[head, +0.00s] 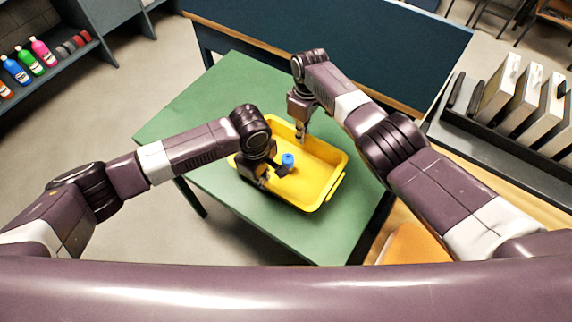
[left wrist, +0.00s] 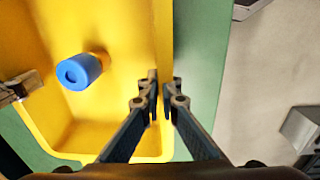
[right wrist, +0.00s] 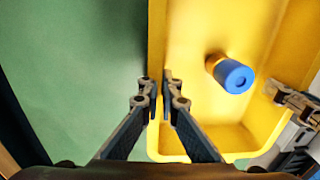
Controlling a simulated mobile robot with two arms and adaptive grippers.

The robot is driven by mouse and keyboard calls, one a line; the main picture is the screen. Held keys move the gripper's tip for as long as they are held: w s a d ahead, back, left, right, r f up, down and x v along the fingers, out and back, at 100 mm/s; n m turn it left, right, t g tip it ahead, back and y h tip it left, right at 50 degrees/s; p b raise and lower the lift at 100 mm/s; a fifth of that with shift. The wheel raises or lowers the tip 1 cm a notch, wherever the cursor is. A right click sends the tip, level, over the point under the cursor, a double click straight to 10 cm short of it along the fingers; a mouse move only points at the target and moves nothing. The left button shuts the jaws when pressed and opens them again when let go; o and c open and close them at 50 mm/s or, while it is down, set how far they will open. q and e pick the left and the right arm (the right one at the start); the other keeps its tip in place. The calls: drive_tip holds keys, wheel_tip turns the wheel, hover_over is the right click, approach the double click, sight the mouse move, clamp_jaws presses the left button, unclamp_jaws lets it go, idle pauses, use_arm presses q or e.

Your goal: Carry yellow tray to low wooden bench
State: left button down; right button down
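The yellow tray (head: 318,155) rests on the green table (head: 210,100). A small cylinder with a blue end (head: 288,159) stands inside it; it also shows in the left wrist view (left wrist: 78,72) and the right wrist view (right wrist: 235,76). My left gripper (head: 263,182) is at the tray's left rim, its fingers shut either side of the wall (left wrist: 160,85). My right gripper (head: 300,137) is at the far rim, its fingers shut either side of that wall (right wrist: 157,83). A wooden surface (head: 402,222) shows at the right, partly hidden by my right arm; I cannot tell whether it is the low bench.
A dark blue panel with a wooden edge (head: 330,40) stands behind the table. A black rack of grey binders (head: 520,105) is at the right. Shelves with coloured bottles (head: 43,52) are at the far left. Open floor (head: 130,130) lies left of the table.

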use_arm(q)
drive_tip(key=shift+r, duration=0.15)
use_arm(e)
drive_tip(key=shift+r, duration=0.15)
